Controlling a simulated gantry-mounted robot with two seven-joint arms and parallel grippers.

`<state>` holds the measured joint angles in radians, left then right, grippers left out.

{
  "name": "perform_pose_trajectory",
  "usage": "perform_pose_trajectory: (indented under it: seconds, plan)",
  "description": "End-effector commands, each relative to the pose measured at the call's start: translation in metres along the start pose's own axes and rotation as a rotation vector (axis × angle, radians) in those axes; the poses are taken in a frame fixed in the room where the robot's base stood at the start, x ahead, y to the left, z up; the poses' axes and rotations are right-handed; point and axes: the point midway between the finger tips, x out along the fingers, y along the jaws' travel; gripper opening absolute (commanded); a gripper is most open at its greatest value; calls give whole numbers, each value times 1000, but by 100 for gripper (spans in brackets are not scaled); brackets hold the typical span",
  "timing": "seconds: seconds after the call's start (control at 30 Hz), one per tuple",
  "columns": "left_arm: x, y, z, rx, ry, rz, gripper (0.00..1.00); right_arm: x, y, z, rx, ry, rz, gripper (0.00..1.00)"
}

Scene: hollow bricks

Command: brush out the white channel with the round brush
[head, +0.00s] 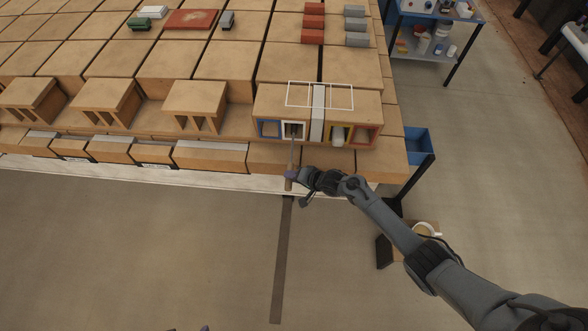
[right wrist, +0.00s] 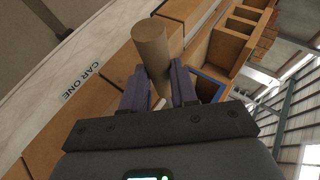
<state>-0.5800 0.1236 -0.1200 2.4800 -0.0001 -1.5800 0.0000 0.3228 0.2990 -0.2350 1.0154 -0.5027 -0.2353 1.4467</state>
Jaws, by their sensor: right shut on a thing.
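The hollow brick (head: 262,105) lies at the right end of the front row, its openings facing me. The white channel (head: 284,130) is its white-framed opening, between the blue-framed opening (head: 267,129) and a pale strap. My right gripper (head: 291,176) is shut on the tan handle of the round brush (right wrist: 150,45), in front of the brick. The brush's thin shaft (head: 293,153) runs up to the white channel's mouth. The bristles are not visible, and I cannot tell how deep they are. My left gripper is not in view.
Yellow-framed (head: 338,136) and red-framed (head: 363,136) openings lie to the right; the yellow one holds something pale. Other hollow bricks (head: 195,97) stand to the left. A blue bin (head: 418,147) is off the right edge. A dark strip (head: 283,255) marks the open floor in front.

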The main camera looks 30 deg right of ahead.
Motion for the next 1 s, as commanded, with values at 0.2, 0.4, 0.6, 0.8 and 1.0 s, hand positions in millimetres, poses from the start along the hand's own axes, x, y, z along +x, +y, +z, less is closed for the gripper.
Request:
perform_pose_trajectory:
  seconds: [0.2,0.4,0.6,0.8,1.0]
  plan:
    - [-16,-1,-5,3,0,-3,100,-9,-3,13,0,1,-1,4]
    - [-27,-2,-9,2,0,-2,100,-14,-3,26,0,1,-2,4]
    - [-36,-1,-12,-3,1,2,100,-19,-2,37,0,0,-1,4]
    - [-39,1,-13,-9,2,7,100,-20,-1,42,-1,2,-1,4]
    - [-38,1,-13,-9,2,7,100,-20,0,43,-1,2,-1,4]
